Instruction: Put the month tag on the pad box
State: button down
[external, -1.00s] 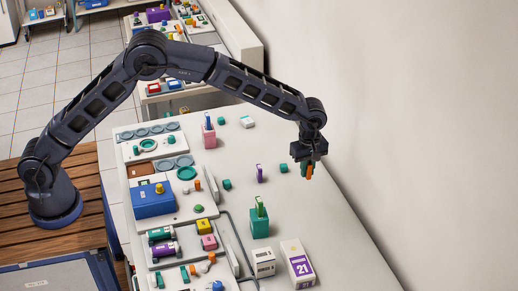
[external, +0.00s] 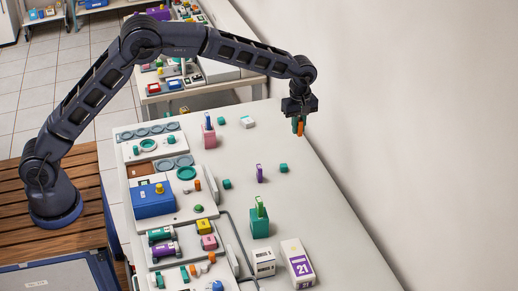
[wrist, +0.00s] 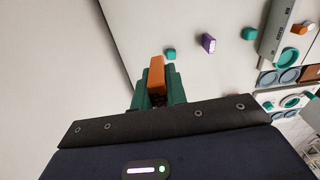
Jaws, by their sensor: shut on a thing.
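My gripper (external: 298,126) is shut on an orange piece (external: 302,129), apparently the month tag, and holds it above the bench near the wall. In the wrist view the orange piece (wrist: 157,74) stands between the green fingers (wrist: 174,88); its lower part is hidden. A white box with a purple "21" label (external: 298,265) stands at the near end of the bench. A smaller white box with dark print (external: 263,263) is to its left. I cannot tell which of them is the pad box. My gripper is far from both.
A teal box with a green tag (external: 259,226) and a pink box with a blue tag (external: 209,138) stand on the bench (external: 330,220). A purple upright piece (external: 259,173) and small teal blocks (external: 283,168) lie between. Crowded trays fill the left side; the right side is clear.

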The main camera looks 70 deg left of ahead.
jog(key=a+r, duration=0.1)
jog(key=a, duration=1.8)
send_over(246, 118)
notch_tip(246, 118, down, 19)
jog(key=shift+d, duration=0.15)
jog(key=shift+f, duration=0.2)
jog(key=c, duration=1.4)
grip_release()
jog(key=shift+r, duration=0.1)
